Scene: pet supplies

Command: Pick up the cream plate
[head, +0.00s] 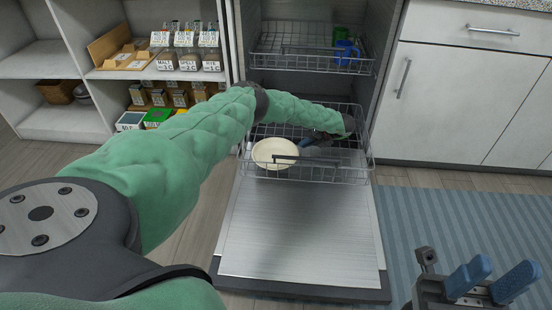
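The round cream plate (268,151) sits in the lower rack (335,174) of the open dishwasher, at the rack's front left. My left arm reaches across from the left and bends over the lower rack. My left gripper (307,142) is just right of the plate, with a bit of blue finger showing near the plate's right edge. It is small and partly hidden, so I cannot tell whether it touches the plate or is shut. My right gripper (502,270) is at the bottom right, its two blue fingers apart and empty, far from the plate.
The dishwasher door (300,235) lies folded down in front. Shelves with labelled jars (186,62) stand at the left. White cabinets (463,105) and a blue striped rug (430,220) are at the right.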

